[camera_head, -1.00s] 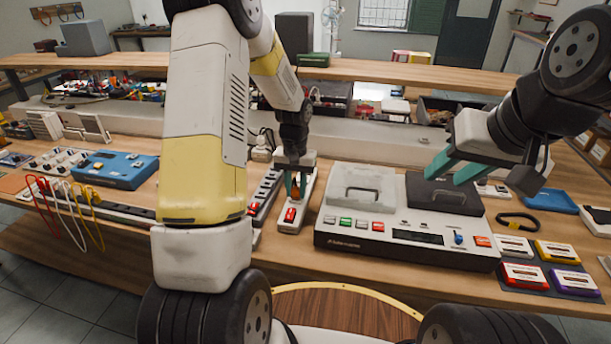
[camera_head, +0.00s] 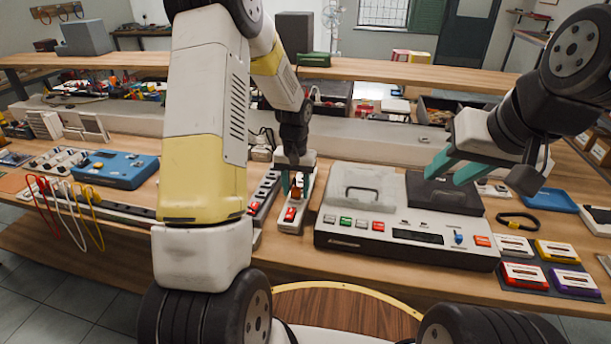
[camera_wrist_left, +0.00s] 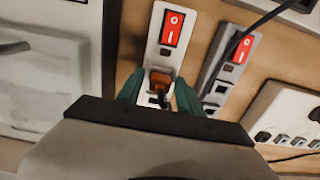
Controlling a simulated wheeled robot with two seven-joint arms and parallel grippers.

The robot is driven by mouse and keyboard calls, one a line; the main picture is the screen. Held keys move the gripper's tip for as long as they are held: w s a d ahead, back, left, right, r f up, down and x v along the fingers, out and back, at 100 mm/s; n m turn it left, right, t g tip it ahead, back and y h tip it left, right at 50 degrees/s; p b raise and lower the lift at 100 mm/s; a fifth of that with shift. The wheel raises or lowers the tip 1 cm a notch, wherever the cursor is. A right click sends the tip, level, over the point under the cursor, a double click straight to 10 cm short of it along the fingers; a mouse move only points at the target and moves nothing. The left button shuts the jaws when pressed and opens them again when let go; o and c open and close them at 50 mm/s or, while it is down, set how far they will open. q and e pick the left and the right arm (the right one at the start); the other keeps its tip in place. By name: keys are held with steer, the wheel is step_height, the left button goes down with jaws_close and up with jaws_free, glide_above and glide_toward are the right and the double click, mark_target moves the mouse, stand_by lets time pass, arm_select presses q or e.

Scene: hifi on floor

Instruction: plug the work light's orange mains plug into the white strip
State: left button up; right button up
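The white strip (camera_head: 291,226) with a red switch lies on the bench, and it also shows in the left wrist view (camera_wrist_left: 155,56). The orange plug (camera_wrist_left: 160,79) stands at a socket of this strip, in line with the red switch; I cannot tell how deep it sits. My left gripper (camera_head: 296,187) is low over the strip. Its teal fingers stand on both sides of the plug, with narrow gaps showing in the left wrist view (camera_wrist_left: 160,90). My right gripper (camera_head: 455,168) is open and empty above the right part of the white-and-black device.
A grey strip (camera_wrist_left: 220,75) with its own red switch lies beside the white strip, with a dark cable across it. The device (camera_head: 340,240) stands close on the right. A white adapter block (camera_wrist_left: 290,115) is near the grey strip. Coloured cartridges (camera_head: 557,251) lie at the far right.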

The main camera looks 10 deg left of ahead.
arm_select(q)
steer(key=shift+o, duration=0.2)
steer(key=shift+r, duration=0.1)
step_height(320, 180, up, 13)
stand_by(1.0)
